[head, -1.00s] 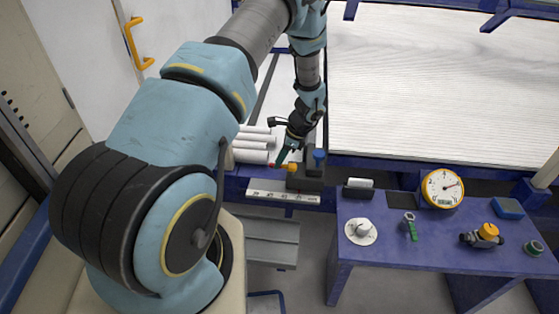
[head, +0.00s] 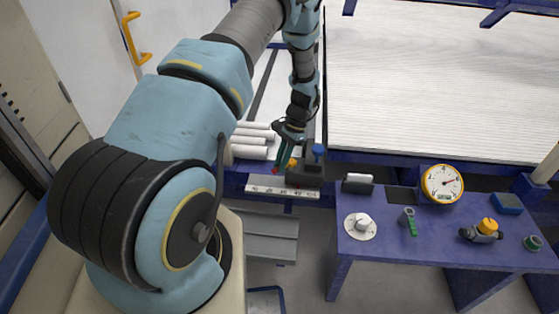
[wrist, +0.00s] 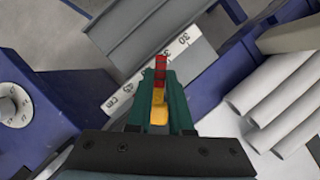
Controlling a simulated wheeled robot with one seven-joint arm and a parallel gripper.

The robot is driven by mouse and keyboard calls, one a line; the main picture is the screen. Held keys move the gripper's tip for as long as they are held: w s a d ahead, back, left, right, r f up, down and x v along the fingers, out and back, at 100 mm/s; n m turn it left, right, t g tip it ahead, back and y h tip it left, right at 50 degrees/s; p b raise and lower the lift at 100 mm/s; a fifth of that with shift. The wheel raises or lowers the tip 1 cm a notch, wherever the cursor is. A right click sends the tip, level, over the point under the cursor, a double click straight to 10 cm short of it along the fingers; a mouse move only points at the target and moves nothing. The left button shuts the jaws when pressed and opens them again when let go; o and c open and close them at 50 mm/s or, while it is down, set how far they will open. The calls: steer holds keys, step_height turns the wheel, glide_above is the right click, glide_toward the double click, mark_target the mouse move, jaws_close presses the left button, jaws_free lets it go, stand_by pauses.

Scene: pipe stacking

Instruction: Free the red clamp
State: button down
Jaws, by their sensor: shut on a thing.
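The red clamp (wrist: 160,66) shows as a red bar with a yellow part (wrist: 159,108) behind it in the wrist view. It lies between the green fingers of my gripper (wrist: 161,84), which are shut on it. In the head view the red end (head: 276,170) shows at the fingertips of my gripper (head: 281,163), and the yellow part (head: 292,163) is just to the right. A dark block (head: 306,174) with a blue knob stands beside it. The fingers hide part of the clamp, so I cannot tell how it is fastened.
Several white pipes (head: 252,141) lie stacked just left of my gripper. A blue side table (head: 400,255) at right holds a yellow dial gauge (head: 442,184), a white knob dial (head: 360,226) and small tools.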

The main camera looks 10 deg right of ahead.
steer(key=shift+s+d+n+g+h, duration=0.35)
steer(key=shift+d+n+h, duration=0.1)
steer(key=shift+n, duration=1.1)
steer(key=shift+s+d+n+g+h, duration=0.3)
steer(key=shift+d+n+h, duration=0.15)
steer(key=shift+n, duration=1.05)
steer(key=shift+s+d+n+g+h, duration=0.35)
steer(key=shift+d+n+h, duration=0.1)
steer(key=shift+n, duration=1.1)
steer(key=c, duration=0.8)
jaws_free()
step_height(320, 180, up, 10)
steer(key=b, duration=0.2)
glide_above(291, 161)
steer(key=shift+d, duration=0.1)
